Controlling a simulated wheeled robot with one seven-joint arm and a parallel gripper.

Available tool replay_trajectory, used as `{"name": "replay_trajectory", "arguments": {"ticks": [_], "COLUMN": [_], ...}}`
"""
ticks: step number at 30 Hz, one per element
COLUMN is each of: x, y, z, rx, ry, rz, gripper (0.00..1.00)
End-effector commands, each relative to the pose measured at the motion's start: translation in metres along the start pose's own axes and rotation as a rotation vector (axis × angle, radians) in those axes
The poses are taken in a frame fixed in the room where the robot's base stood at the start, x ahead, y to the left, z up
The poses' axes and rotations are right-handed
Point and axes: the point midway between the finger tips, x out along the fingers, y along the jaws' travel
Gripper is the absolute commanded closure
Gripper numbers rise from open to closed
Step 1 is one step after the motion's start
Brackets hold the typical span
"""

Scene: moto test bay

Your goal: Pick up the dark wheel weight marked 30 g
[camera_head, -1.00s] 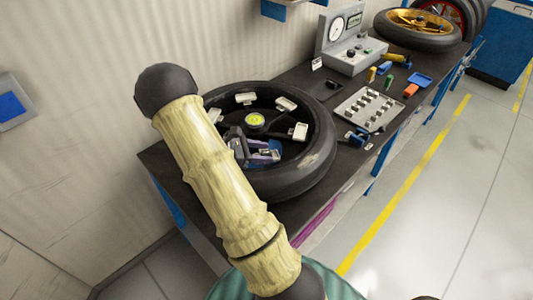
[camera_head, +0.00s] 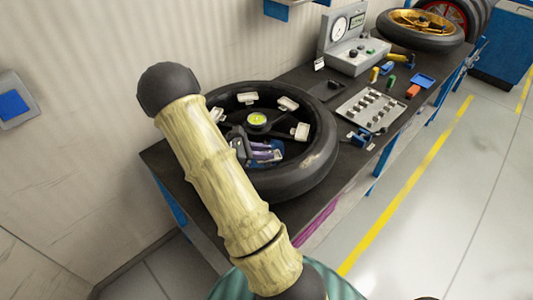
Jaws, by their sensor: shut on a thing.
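A black wheel with its tyre (camera_head: 318,165) lies flat on the dark bench. Several pale blocks, one of them a block (camera_head: 300,131), sit around the inside of its rim, and a yellow-green disc (camera_head: 257,119) marks the hub. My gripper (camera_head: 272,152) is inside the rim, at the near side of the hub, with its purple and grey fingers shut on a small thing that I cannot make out. No 30 g marking is legible. My pale arm hides the wheel's left and near side.
A grey tray (camera_head: 353,112) with several small pieces lies right of the wheel, near a blue tool (camera_head: 360,138). A grey gauge box (camera_head: 352,58) and a gold-rimmed wheel (camera_head: 433,42) stand farther back. The wall is close on the left; floor is clear on the right.

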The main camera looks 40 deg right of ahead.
Motion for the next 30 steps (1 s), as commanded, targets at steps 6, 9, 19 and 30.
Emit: {"name": "replay_trajectory", "arguments": {"ticks": [6, 9, 19, 30], "x": [-0.005, -0.011, -0.034, -0.038], "y": [0.001, 0.0, 0.001, 0.0], "z": [0.012, 0.025, 0.082, 0.093], "rx": [0.003, 0.004, 0.003, 0.0], "ry": [0.001, 0.002, 0.001, 0.0], "rz": [0.001, 0.001, 0.001, -0.001], "gripper": [1.0, 1.0, 1.0, 1.0]}}
